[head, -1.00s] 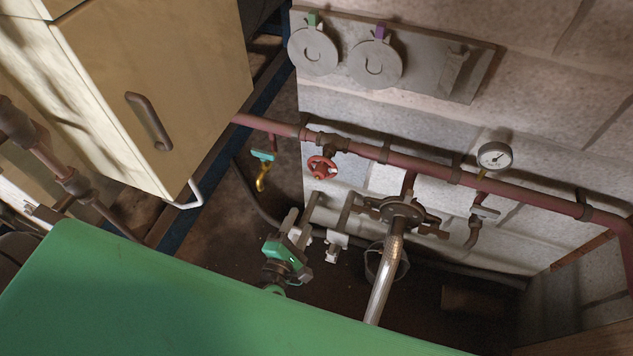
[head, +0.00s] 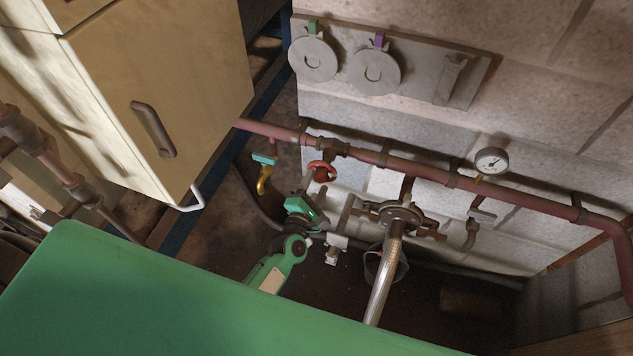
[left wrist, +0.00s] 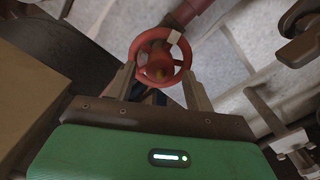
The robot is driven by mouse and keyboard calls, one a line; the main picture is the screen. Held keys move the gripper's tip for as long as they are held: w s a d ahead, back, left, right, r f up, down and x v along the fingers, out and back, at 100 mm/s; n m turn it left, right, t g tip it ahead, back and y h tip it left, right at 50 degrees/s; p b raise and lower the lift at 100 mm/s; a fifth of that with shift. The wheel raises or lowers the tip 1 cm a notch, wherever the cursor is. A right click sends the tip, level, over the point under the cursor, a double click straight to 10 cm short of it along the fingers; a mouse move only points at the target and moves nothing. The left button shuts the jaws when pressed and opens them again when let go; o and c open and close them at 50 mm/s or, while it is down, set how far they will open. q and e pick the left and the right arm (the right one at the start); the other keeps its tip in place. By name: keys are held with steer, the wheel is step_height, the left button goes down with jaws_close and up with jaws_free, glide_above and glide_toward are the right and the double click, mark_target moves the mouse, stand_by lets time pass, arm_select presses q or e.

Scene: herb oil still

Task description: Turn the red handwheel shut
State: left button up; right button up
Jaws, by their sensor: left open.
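The red handwheel (head: 322,166) sits on a short branch below the red wall pipe, its lower part partly hidden by my left gripper. In the left wrist view the handwheel (left wrist: 158,62) faces me, a round rim with spokes and a pale mark at its upper right. My left gripper (head: 318,188) is just below it in the head view. In the left wrist view its open fingers (left wrist: 160,88) stand on either side of the wheel's lower rim. I cannot tell whether they touch it. My right gripper is not in view.
The red pipe (head: 410,167) runs along the block wall, with a pressure gauge (head: 492,161) above it. A flanged fitting (head: 400,213) with a silver pipe (head: 384,280) is right of my gripper. A teal-handled yellow tap (head: 264,172) hangs left. A beige cabinet (head: 150,80) stands at the left.

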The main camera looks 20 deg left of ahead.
arm_select(q)
steer(key=shift+w, duration=0.4)
steer(key=c, duration=1)
steer(key=shift+o, duration=0.2)
steer(key=shift+m, duration=0.3)
